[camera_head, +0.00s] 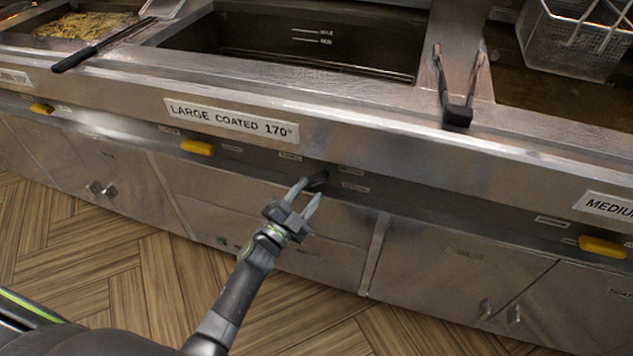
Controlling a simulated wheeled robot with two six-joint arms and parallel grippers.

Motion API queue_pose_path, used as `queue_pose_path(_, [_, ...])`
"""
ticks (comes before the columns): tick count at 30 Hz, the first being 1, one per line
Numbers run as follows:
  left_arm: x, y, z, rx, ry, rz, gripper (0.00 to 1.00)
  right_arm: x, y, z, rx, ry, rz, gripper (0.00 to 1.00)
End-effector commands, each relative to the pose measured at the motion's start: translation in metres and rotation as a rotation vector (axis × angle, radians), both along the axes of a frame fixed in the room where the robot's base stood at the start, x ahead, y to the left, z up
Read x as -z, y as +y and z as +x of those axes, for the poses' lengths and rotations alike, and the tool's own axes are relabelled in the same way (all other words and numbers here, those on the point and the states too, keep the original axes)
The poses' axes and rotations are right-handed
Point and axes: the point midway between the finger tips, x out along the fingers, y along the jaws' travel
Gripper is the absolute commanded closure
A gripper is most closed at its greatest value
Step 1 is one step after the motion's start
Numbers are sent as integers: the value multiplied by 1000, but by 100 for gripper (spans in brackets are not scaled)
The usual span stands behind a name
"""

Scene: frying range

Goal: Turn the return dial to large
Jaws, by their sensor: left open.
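The return dial (319,178) looks like a small dark knob on the front panel, below the steel ledge and right of the "LARGE COATED 170°" sign (232,121). Small labels surround it, too small to read. My left gripper (311,189) reaches up from the bottom left with its two fingers spread. Its fingertips are at the dial and partly cover it. I cannot tell whether they touch it or which label it points to. My right gripper is not in view.
Yellow handles (198,147) stick out along the front panel. The steel ledge (350,120) overhangs it. A middle vat (300,45), a wire basket (575,40) at the right and a long-handled tool (75,58) are above. Cabinet doors and wooden floor lie below.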

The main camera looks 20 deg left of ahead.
Motion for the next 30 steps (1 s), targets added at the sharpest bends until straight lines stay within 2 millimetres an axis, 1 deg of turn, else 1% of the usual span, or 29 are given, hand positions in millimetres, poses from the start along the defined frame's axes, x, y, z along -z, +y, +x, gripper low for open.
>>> queue_pose_path(1, [-3, -4, 9, 1, -2, 0, 58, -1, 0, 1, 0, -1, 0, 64])
queue_pose_path(3, [-5, -7, 19, 1, -1, 0, 58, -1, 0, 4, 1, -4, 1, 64])
queue_pose_path(7, [-8, -11, 31, 0, 0, 0, 58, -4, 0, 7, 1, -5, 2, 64])
queue_pose_path(12, [-10, -14, 37, 0, 1, 0, 58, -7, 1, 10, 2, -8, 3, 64])
queue_pose_path(19, [-10, -14, 38, 0, 1, 0, 58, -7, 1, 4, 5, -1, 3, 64])
queue_pose_path(20, [-10, -14, 38, 0, 1, 0, 61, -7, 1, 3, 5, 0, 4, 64])
queue_pose_path(29, [-10, -13, 37, 0, 1, 0, 100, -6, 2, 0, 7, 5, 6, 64])
queue_pose_path(30, [-10, -13, 37, 0, 1, 0, 100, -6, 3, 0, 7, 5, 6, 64])
